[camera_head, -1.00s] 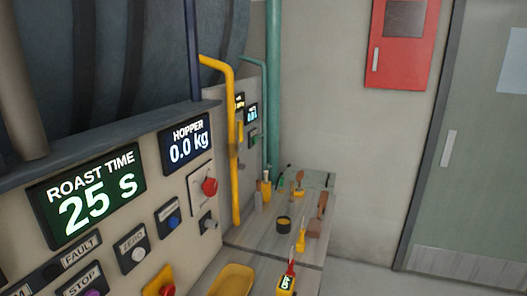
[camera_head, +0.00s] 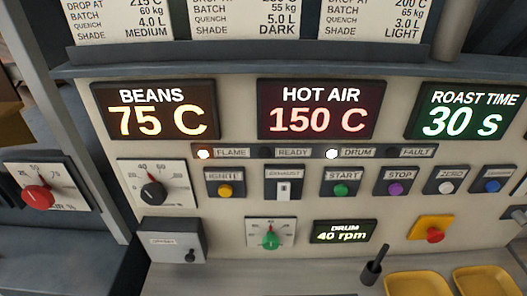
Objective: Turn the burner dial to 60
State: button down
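A black dial (camera_head: 154,192) sits on a white scale plate (camera_head: 178,174) left of centre, below the BEANS display. Its scale shows marks near 40 and 60. Its name label is not readable, so I cannot tell for sure that it is the burner dial. Its exact setting is too small to read. A red dial (camera_head: 38,197) on a separate panel at far left has a scale around 50 and a partly readable AIR % label. A green dial (camera_head: 270,240) sits lower down, beside the DRUM 40 rpm display (camera_head: 343,231). My gripper is not in view.
Displays read BEANS 75 C (camera_head: 157,109), HOT AIR 150 C (camera_head: 318,109) and ROAST TIME 30 s (camera_head: 467,111). A row of buttons includes START (camera_head: 341,189) and STOP (camera_head: 394,188). A red emergency-type button (camera_head: 434,235) and yellow trays (camera_head: 420,286) are at lower right.

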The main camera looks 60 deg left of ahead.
aim_at(154, 193)
jog(key=u, duration=2.8)
